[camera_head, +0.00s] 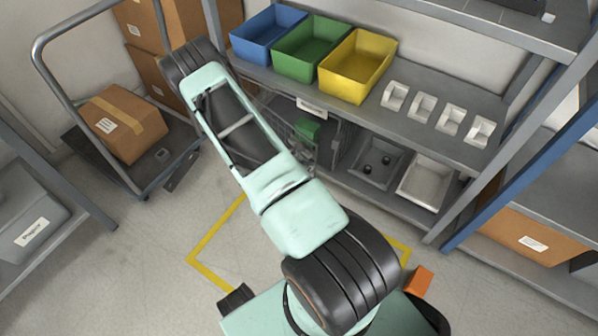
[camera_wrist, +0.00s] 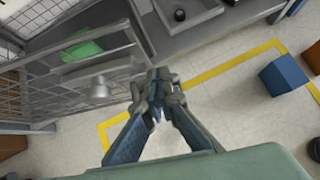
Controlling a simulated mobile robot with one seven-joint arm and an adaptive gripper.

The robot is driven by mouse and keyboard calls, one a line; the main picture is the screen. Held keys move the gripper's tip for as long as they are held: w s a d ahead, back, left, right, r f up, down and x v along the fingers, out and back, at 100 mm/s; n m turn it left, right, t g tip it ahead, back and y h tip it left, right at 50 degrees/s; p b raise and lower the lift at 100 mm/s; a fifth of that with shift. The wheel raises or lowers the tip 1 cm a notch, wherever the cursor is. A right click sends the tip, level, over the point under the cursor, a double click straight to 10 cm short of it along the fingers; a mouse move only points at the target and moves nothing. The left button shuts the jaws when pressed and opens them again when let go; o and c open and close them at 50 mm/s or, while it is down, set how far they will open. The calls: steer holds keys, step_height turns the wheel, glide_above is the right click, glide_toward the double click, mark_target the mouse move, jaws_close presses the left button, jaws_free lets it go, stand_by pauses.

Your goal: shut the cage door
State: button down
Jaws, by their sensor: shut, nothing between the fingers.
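The wire-mesh cage (camera_head: 335,135) stands on the lower shelf, partly hidden behind my arm in the head view. A green item (camera_head: 307,128) is inside it; it also shows through the mesh in the wrist view (camera_wrist: 82,48). In the wrist view a mesh panel that looks like the cage door (camera_wrist: 50,100) stands out from the cage front, so the door looks open. A grey round knob-like part (camera_wrist: 100,86) is on it. My gripper (camera_wrist: 156,76) is shut and empty, just right of the panel's edge; I cannot tell whether they touch.
Blue, green and yellow bins (camera_head: 357,65) and several small white holders (camera_head: 422,105) stand on the shelf above. Grey trays (camera_head: 376,160) sit right of the cage. A cart with a cardboard box (camera_head: 122,124) stands left. Yellow tape (camera_head: 215,230) marks open floor.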

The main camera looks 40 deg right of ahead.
steer(key=shift+d, duration=0.4)
steer(key=d+b, duration=0.1)
steer(key=d, duration=0.5)
steer(key=shift+w+d+b, duration=0.3)
steer(key=shift+w, duration=0.15)
steer(key=shift+a, duration=0.15)
